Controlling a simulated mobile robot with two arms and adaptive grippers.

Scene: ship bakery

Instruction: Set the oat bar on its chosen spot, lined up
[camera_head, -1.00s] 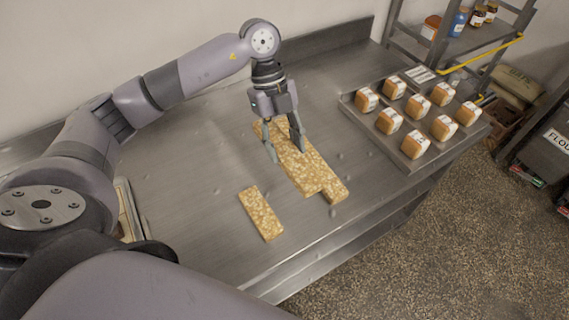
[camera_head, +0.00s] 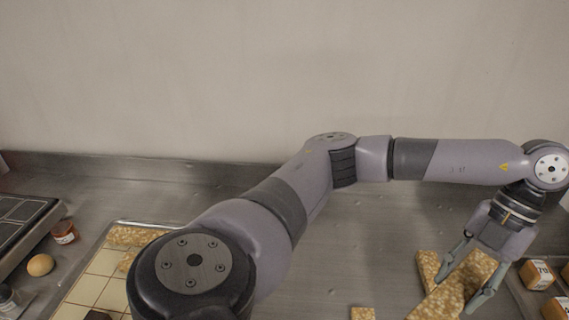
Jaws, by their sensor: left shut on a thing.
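My left gripper (camera_head: 466,278) is at the right of the head view, pointing down among the golden, speckled oat bars. It is shut on an oat bar (camera_head: 478,268), which shows between its fingers. Whether this bar is clear of those below cannot be told. Another oat bar (camera_head: 430,266) lies just left of the fingers, and one (camera_head: 440,302) lies in front. The end of a separate bar (camera_head: 362,314) shows at the bottom edge. A cream gridded board (camera_head: 84,291) lies at the left, with oat bars (camera_head: 135,236) on it, partly hidden by my arm. My right gripper is out of view.
Left of the board are a small jar (camera_head: 64,232), a round tan ball (camera_head: 40,265) and a dark flat device (camera_head: 22,216). Packaged loaves (camera_head: 536,274) stand at the right edge. The steel counter (camera_head: 330,270) is bare between my arm and the bars.

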